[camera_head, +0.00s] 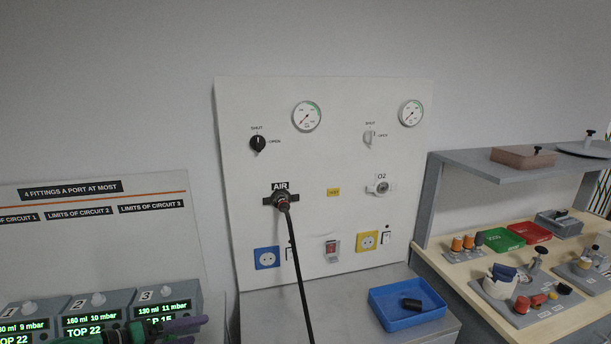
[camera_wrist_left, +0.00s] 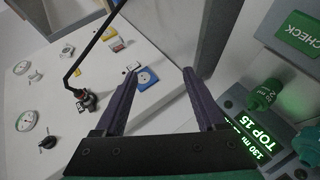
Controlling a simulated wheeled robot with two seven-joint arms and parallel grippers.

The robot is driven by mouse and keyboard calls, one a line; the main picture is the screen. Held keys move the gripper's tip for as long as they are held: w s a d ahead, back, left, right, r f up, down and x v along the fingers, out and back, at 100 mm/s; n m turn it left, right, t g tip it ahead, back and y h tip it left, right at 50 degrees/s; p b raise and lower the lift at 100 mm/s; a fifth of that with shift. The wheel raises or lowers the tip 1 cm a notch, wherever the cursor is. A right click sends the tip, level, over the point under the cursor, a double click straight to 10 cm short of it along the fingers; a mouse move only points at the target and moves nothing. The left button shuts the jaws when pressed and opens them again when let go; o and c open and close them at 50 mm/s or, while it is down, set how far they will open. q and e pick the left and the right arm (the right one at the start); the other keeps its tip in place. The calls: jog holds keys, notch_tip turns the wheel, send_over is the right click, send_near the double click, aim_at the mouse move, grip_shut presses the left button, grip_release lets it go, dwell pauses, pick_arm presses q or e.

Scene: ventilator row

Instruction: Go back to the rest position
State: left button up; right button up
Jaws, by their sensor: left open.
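My left gripper (camera_head: 190,324) is at the bottom left of the head view, in front of the ventilator marked 3 (camera_head: 168,296). In the left wrist view the two purple fingers of my left gripper (camera_wrist_left: 160,75) stand apart with nothing between them. The grey wall panel and the ventilator screen show beyond and beside the fingers. My right gripper is in neither view.
A black hose (camera_head: 298,265) hangs from the AIR outlet (camera_head: 281,200) on the wall panel (camera_head: 330,135). A blue tray (camera_head: 385,318) with a black part stands on the grey counter. A wooden bench (camera_head: 470,262) with several fittings is at the right.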

pick_arm(q)
jog(key=s+d+f+m+g+y, duration=0.1)
jog(key=s+f+m+g+y, duration=0.25)
jog(key=s+f, duration=0.5)
jog(key=s+d+f+m+g+y, duration=0.15)
jog(key=s+f+m+y, duration=0.3)
jog(key=s, duration=0.65)
notch_tip(320, 180, down, 21)
jog(key=a+g, duration=0.1)
jog(key=g, duration=0.1)
jog(key=s+a+f+g, duration=0.1)
jog(key=s+a+f, duration=0.2)
jog(key=s+f, duration=1.3)
jog(key=shift+s+f, duration=0.35)
jog(key=shift+s, duration=0.75)
jog(key=shift+a, duration=0.1)
